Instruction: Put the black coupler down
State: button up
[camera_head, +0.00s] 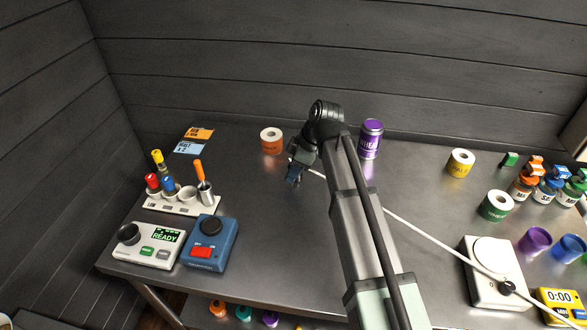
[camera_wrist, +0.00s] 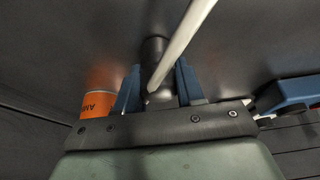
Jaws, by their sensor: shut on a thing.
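The black coupler (camera_wrist: 154,52) is a dark cylinder between the two blue fingers of my gripper (camera_wrist: 157,88) in the wrist view. My gripper is shut on it. A pale cable crosses in front of the coupler there and hides part of it. In the head view my gripper (camera_head: 294,178) is over the back middle of the metal table (camera_head: 275,215), just right of and in front of an orange-labelled roll (camera_head: 271,142). The coupler is hard to make out there. I cannot tell whether it touches the table.
The pale cable (camera_head: 430,236) runs right to a white device (camera_head: 485,262). A purple can (camera_head: 371,138) stands behind right of my gripper. A rack (camera_head: 182,203), a white READY device (camera_head: 146,246) and a blue device (camera_head: 209,243) are at left. The table before my gripper is clear.

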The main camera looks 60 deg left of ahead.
jog(key=shift+f, duration=0.1)
jog(key=o, duration=1)
jog(key=shift+o, duration=0.2)
jog(key=v, duration=1.2)
